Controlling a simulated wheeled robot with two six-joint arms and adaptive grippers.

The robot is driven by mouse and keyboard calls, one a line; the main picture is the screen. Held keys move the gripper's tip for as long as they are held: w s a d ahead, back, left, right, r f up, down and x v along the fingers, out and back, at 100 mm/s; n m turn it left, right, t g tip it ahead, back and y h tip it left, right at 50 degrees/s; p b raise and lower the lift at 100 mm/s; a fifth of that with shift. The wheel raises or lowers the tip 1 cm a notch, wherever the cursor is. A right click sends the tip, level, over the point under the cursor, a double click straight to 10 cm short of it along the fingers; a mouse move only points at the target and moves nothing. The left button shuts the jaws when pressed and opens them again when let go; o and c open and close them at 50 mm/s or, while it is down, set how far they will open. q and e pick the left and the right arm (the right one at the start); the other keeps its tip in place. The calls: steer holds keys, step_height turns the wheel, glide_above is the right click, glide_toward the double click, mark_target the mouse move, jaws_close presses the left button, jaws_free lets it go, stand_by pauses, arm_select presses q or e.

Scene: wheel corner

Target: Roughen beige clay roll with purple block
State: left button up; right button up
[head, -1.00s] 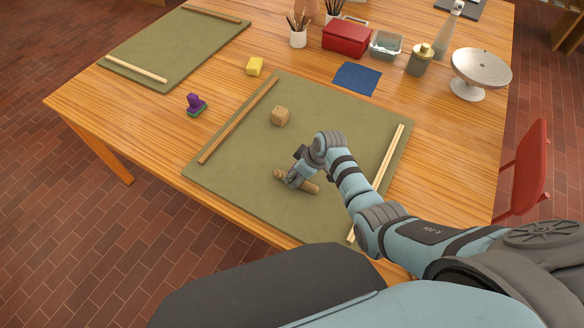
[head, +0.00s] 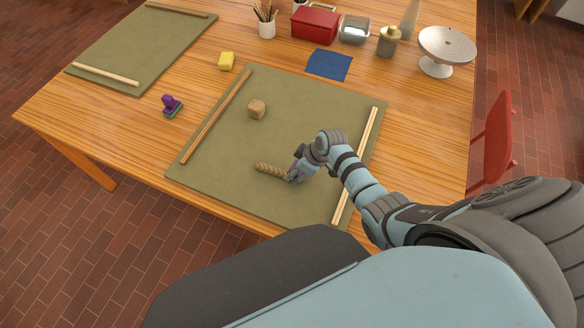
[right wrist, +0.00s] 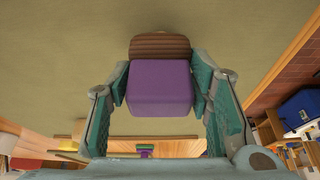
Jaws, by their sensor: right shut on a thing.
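The beige clay roll (head: 269,169) lies on the near part of the large green mat (head: 290,120). Its exposed left part looks ridged with grooves across it. My right gripper (head: 293,177) is at the roll's right end and hides it. It is shut on a purple block (right wrist: 160,88), which fills the space between its fingers (right wrist: 160,100) in the right wrist view. There the grooved roll (right wrist: 160,46) shows just beyond the block; whether they touch I cannot tell. My left gripper is not in view.
A beige clay lump (head: 257,109) sits further back on the mat. Wooden strips lie along the mat's left (head: 217,115) and right (head: 356,165) sides.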

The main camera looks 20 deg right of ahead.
steer(key=shift+r, duration=3.05)
